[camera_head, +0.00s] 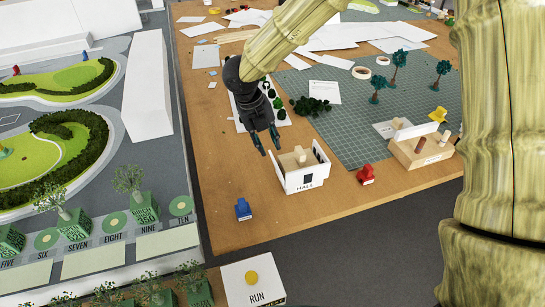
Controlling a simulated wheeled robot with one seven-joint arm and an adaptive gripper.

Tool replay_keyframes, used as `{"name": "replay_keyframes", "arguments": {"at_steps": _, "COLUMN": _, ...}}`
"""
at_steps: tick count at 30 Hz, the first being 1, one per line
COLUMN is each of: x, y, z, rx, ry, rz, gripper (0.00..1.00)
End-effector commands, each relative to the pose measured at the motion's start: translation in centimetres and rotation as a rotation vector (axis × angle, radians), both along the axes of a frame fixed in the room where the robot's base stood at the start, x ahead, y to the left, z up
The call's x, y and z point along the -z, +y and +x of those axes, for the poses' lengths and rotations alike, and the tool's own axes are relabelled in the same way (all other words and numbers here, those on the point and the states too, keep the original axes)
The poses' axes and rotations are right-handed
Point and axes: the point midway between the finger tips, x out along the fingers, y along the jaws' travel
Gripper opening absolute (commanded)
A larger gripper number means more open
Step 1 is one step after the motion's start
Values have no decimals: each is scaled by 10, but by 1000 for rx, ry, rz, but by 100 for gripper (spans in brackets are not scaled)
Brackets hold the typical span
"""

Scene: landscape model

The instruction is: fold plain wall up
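My gripper (271,150) points down just behind and left of the model. Its two dark fingers are apart with nothing visible between them. I cannot tell whether a fingertip touches the model.
A blue piece (243,209) and a red piece (367,174) stand either side of the model. A wooden tray model (421,153) and a yellow piece (438,114) are to the right. Trees stand on the green cutting mat (343,131). A RUN button (251,277) is in front.

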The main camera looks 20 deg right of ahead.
Motion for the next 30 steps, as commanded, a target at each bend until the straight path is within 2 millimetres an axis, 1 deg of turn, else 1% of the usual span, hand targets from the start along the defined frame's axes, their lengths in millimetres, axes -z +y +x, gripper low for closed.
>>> {"name": "replay_keyframes", "arguments": {"at_steps": 1, "x": 8, "y": -2, "z": -1, "rx": 0, "ry": 3, "rz": 0, "gripper": 29}}
{"name": "replay_keyframes", "arguments": {"at_steps": 9, "x": 51, "y": -13, "z": 0, "rx": -2, "ry": 4, "rz": -2, "gripper": 29}}
{"name": "replay_keyframes", "arguments": {"at_steps": 15, "x": 73, "y": -18, "z": 0, "rx": -3, "ry": 3, "rz": 0, "gripper": 29}}
{"name": "replay_keyframes", "arguments": {"at_steps": 21, "x": 83, "y": -19, "z": 1, "rx": -5, "ry": 0, "rz": 1, "gripper": 29}}
{"name": "replay_keyframes", "arguments": {"at_steps": 29, "x": 84, "y": -19, "z": 1, "rx": -5, "ry": 0, "rz": 1, "gripper": 29}}
{"name": "replay_keyframes", "arguments": {"at_steps": 30, "x": 84, "y": -19, "z": 1, "rx": -5, "ry": 0, "rz": 1, "gripper": 25}}
